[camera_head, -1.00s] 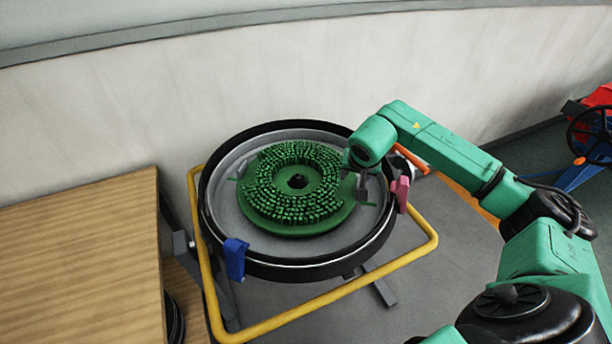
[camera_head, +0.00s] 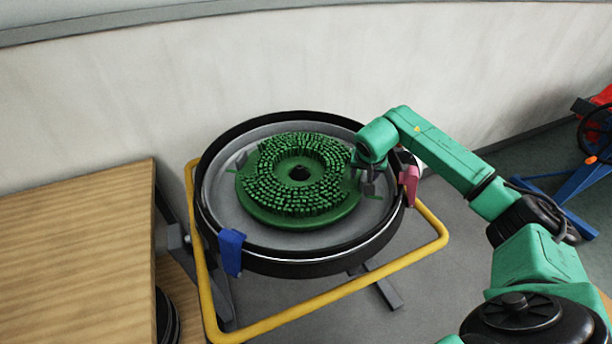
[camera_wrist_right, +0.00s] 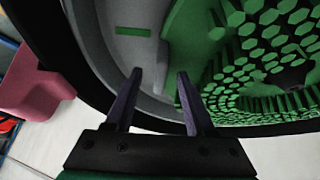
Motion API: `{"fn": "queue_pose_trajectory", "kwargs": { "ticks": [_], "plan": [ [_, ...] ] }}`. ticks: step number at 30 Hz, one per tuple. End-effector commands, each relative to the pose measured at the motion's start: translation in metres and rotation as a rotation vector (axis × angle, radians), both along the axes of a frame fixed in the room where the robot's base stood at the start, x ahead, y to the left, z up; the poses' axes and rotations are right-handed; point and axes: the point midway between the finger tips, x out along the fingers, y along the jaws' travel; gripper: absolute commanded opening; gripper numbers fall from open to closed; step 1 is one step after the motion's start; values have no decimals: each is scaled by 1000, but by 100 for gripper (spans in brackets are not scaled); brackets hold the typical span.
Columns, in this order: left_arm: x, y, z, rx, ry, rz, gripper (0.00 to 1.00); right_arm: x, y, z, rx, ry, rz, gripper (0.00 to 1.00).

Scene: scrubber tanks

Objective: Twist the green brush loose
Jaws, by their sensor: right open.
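The green brush (camera_head: 300,205) is a round disc with a ring of bristle blocks around a dark centre hole. It lies flat inside the grey ring of the round black-rimmed tank, bristles up. My right gripper (camera_head: 368,182) points down at the brush's right edge, just inside the tank rim. In the right wrist view its two dark fingers (camera_wrist_right: 159,75) are spread with nothing clearly held between them. The brush (camera_wrist_right: 262,55) shows there to the right of the fingers; whether a finger touches its edge I cannot tell. My left gripper is not in view.
A pink clamp (camera_head: 410,182) sits on the tank rim close to my right gripper, and a blue clamp (camera_head: 231,250) at the front left. A yellow tube frame (camera_head: 300,312) surrounds the tank. A wooden surface (camera_head: 75,250) stands left; a pale wall (camera_head: 130,100) behind.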

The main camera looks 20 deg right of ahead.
Motion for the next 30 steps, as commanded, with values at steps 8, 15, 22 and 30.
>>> {"fn": "queue_pose_trajectory", "kwargs": {
  "ticks": [8, 15, 22, 30],
  "plan": [
    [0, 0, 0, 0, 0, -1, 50, 0, 0, 0, 0, 0, 0, 0],
    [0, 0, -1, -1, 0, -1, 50, 5, -2, 4, 5, -11, 20, 0],
    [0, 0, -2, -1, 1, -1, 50, 13, -7, 3, 3, -9, 73, 0],
    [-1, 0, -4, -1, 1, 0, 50, 21, -13, 2, 1, -6, 133, 0]
  ]
}}
